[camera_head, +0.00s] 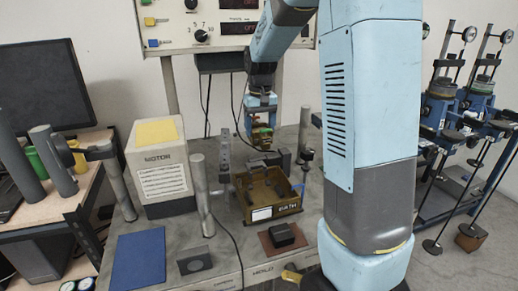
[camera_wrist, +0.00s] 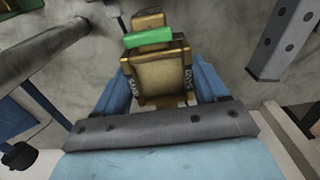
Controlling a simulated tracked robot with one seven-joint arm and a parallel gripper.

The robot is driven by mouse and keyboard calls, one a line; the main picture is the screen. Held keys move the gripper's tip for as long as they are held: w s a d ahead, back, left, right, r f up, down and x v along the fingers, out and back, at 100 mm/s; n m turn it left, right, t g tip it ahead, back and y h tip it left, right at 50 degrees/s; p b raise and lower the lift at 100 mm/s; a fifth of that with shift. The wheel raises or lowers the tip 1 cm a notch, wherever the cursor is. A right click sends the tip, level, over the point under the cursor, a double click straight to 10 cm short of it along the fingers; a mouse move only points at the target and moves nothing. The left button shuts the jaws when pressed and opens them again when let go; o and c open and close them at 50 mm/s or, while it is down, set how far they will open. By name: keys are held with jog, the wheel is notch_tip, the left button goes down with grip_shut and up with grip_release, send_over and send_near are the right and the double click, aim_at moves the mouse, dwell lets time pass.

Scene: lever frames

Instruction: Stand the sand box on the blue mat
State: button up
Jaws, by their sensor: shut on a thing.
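My gripper (camera_head: 261,104) hangs above the back of the bench, with its jaws pointing down. It is shut on the sand box (camera_head: 262,132), a small tan-brown box that is held clear of the bench. The blue mat (camera_head: 138,260) lies flat and bare at the front left of the bench, well to the front and left of my gripper.
A brown open tray (camera_head: 290,208) stands below and in front of my gripper. A grey upright post (camera_head: 202,190) and a motor housing (camera_head: 158,180) stand between it and the mat's side. A black block (camera_head: 282,234) lies on a brown pad, and a grey block (camera_head: 195,261) is right of the mat.

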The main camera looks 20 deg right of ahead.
jog(key=shift+f, duration=3.9)
jog(key=shift+s+f, duration=0.1)
jog(key=shift+f, duration=0.25)
